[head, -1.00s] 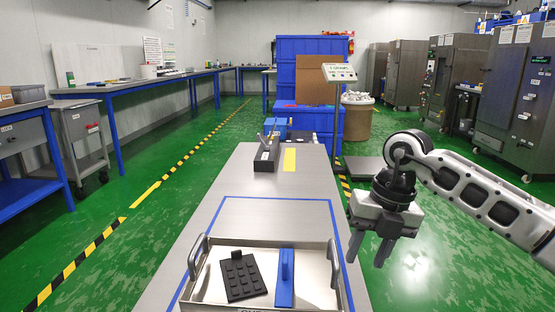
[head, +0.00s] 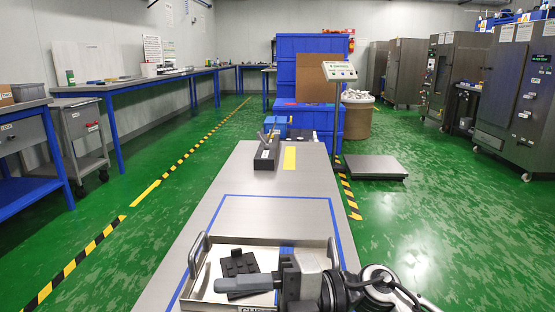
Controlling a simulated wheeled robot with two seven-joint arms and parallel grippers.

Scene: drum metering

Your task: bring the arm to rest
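My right gripper (head: 245,284) is low in the picture, above the near part of a metal tray (head: 218,241) with side handles. Its grey finger points left. The fingers line up in this view, so I cannot tell whether they are apart. A black studded plate (head: 239,263) lies in the tray, partly covered by the finger. The blue piece (head: 287,250) in the tray is mostly hidden behind my gripper; only its far end shows. I cannot tell whether the gripper touches anything. My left gripper is not in view.
The tray stands inside a blue outline on the steel bench (head: 253,185). A dark narrow box (head: 266,153) and a yellow strip (head: 290,158) are further back. A floor scale (head: 374,167) with a display (head: 339,71) stands right of the bench. The bench's middle is clear.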

